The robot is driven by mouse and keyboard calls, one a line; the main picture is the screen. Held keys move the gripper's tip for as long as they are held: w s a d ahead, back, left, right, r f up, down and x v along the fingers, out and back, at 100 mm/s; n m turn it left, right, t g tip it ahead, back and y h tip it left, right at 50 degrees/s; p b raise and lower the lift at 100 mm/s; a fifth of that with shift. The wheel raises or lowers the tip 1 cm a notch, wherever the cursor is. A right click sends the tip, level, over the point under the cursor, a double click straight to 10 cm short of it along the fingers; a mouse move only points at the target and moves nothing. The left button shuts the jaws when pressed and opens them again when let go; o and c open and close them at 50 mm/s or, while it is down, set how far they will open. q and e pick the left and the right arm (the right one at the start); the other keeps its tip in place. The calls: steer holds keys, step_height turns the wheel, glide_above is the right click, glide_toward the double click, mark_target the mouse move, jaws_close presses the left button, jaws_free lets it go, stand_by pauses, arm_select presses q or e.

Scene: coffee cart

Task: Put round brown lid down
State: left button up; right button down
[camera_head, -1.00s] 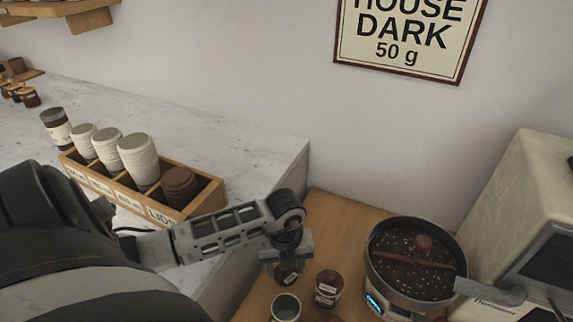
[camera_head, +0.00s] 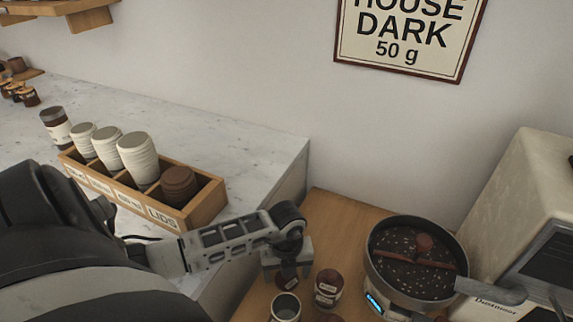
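My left gripper (camera_head: 287,272) reaches over the wooden counter with its fingers spread apart, one to each side of a dark brown labelled jar (camera_head: 287,283). The gripper partly hides this jar, and I cannot tell whether the fingers touch it. A round brown piece (camera_head: 330,318), possibly the lid, shows at the bottom edge, mostly cut off. Other round brown lids (camera_head: 179,183) are stacked in the LIDS compartment of the wooden box at left. My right gripper is not in view.
A second brown jar (camera_head: 328,289) and a metal cup (camera_head: 286,307) stand close to the gripper. The wooden counter (camera_head: 335,222) is clear behind the jars.

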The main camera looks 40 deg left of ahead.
arm_select(q)
steer(key=shift+r, duration=0.3)
step_height(320, 180, up, 12)
steer(key=shift+f, duration=0.15)
step_height(320, 180, down, 12)
steer(key=shift+r, duration=0.1)
steer(key=shift+w+r, duration=0.1)
steer(key=shift+r, duration=1.45)
